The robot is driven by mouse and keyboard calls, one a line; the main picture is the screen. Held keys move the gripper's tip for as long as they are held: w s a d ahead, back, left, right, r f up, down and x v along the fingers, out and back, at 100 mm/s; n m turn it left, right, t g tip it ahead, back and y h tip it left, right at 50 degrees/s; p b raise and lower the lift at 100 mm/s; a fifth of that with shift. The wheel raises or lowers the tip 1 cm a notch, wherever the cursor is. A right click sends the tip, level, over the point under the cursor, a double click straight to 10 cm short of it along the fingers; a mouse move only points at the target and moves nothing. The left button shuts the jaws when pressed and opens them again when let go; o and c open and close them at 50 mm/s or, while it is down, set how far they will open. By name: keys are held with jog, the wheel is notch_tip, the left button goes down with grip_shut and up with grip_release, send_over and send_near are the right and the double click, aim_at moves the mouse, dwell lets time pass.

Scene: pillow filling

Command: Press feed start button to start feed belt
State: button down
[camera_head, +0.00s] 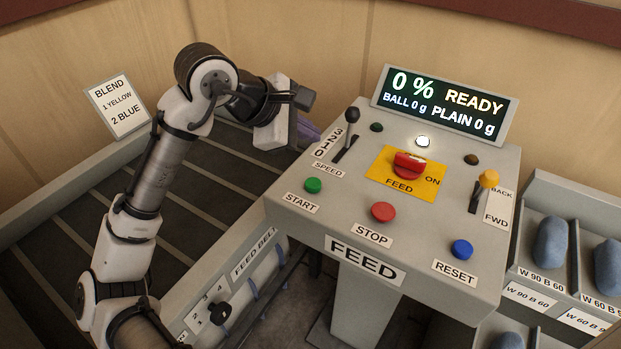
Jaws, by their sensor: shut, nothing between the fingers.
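The green START button (313,185) is at the left of the grey FEED console's (277,215) front row, above its label. My gripper (292,128) is shut and empty, up and left of the button and apart from it, near the console's back left corner. Its fingertips are hard to make out. The feed belt (60,240) is a dark slatted surface at the left. The display (445,103) reads 0 %, READY, BALL 0 g, PLAIN 0 g. A white lamp (422,141) below it is lit.
The black-knobbed speed lever (352,116) stands between my gripper and the red FEED switch (409,165). A red STOP button (383,212), a blue RESET button (462,249) and a yellow-knobbed lever (488,179) are further right. Labelled bins (536,262) stand at right.

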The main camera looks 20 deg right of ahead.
jog(key=shift+f, duration=0.15)
jog(key=b, duration=0.8)
send_over(308, 185)
notch_tip(308, 185, down, 7)
jog(key=shift+r, duration=0.1)
jog(key=shift+f, duration=0.9)
jog(key=shift+f, duration=0.1)
dwell(0.7)
jog(key=shift+f, duration=0.3)
jog(key=shift+f, duration=0.5)
dwell(0.7)
jog(key=shift+r, duration=0.1)
jog(key=shift+r+p, duration=0.85)
jog(key=shift+p, duration=0.1)
